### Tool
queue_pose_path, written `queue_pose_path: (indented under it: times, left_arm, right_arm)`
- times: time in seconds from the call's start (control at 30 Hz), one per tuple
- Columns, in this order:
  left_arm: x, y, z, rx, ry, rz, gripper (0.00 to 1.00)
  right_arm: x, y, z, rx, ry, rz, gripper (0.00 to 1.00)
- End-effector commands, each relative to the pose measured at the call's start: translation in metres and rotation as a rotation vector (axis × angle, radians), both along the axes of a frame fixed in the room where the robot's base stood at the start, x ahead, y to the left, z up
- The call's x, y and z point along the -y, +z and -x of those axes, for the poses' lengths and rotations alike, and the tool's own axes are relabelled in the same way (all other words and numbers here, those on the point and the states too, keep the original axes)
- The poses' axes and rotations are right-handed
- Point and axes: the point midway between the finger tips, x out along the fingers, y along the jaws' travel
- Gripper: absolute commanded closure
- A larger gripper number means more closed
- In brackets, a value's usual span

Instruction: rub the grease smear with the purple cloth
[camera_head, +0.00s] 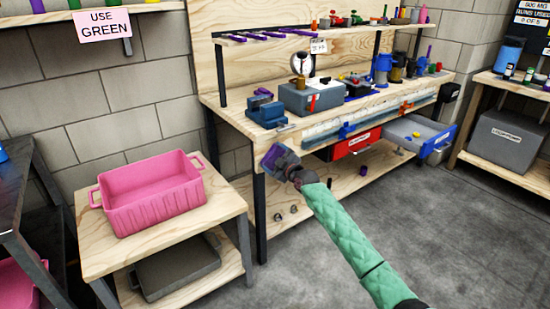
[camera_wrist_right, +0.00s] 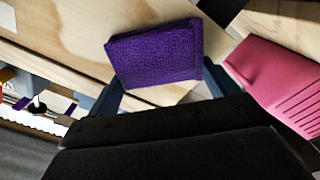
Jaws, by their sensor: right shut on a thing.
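The purple cloth (camera_wrist_right: 155,55) is a folded, fuzzy pad in the right wrist view. My right gripper (camera_wrist_right: 162,86) is shut on it, with a blue-grey finger at each side. In the head view the right gripper (camera_head: 279,161) holds the cloth (camera_head: 270,155) near the left front corner of the workbench, and the arm hides part of the area below. I cannot make out the grease smear in either view. My left gripper is not in view.
A workbench (camera_head: 233,106) carries a blue vise (camera_head: 266,111), a grey box (camera_head: 310,98) and several tools. An open drawer (camera_head: 415,133) juts from its front. A pink bin (camera_head: 150,193) stands on a low wooden table (camera_head: 100,255) at left. Floor at right is clear.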

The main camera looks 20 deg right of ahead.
Motion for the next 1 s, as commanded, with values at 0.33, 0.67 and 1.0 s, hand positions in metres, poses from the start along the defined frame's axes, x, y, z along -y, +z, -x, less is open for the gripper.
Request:
queue_pose_path:
  times: [0.33, 0.67, 1.0]
  left_arm:
    - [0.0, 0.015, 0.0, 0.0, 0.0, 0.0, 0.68]
    - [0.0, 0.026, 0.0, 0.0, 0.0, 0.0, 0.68]
    - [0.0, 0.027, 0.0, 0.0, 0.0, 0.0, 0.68]
  right_arm:
    - [0.011, 0.002, 0.026, -0.001, 0.0, 0.001, 0.38]
    - [0.02, 0.001, 0.05, -0.001, -0.001, 0.001, 0.38]
    - [0.022, 0.0, 0.055, -0.001, -0.002, 0.0, 0.38]
